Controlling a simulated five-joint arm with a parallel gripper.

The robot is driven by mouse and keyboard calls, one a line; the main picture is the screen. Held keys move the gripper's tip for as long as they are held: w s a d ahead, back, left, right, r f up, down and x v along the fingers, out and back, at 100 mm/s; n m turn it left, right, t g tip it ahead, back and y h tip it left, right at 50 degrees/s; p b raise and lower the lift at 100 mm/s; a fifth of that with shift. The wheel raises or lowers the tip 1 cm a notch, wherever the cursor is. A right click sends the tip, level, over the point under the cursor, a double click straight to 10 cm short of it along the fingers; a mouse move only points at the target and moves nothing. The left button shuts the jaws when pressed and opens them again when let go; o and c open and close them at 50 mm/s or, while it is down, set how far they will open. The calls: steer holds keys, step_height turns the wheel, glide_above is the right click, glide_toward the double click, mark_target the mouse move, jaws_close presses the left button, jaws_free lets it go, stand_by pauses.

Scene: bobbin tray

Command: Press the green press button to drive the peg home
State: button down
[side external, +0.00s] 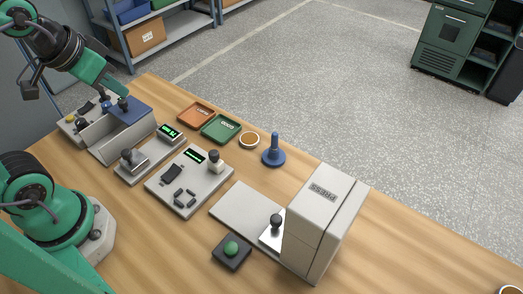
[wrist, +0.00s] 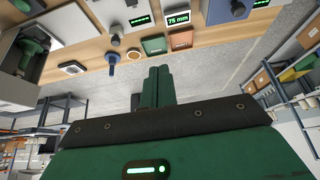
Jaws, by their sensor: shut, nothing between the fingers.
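The green press button (side external: 231,248) is a dome on a dark square box at the front of the table in the side view. Beside it stands the grey press (side external: 325,215), marked PRESS. A dark ball-topped peg (side external: 276,221) stands upright at the press's open side; its seat is partly hidden. My gripper (side external: 114,87) is far from the button, at the upper left over the back end of the table. In the wrist view my gripper (wrist: 157,85) has its green fingers together and empty. I cannot make out the button surely there.
A grey panel (side external: 189,183) with a display lies between my gripper and the press. Bare wood lies in front of the button.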

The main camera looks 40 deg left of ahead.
steer(key=shift+d, duration=0.1)
stand_by(0.6)
steer(key=m+g, duration=0.6)
steer(key=m, duration=3)
glide_above(231, 247)
step_height(231, 247, down, 7)
steer(key=shift+f, duration=0.15)
steer(key=shift+f, duration=7.05)
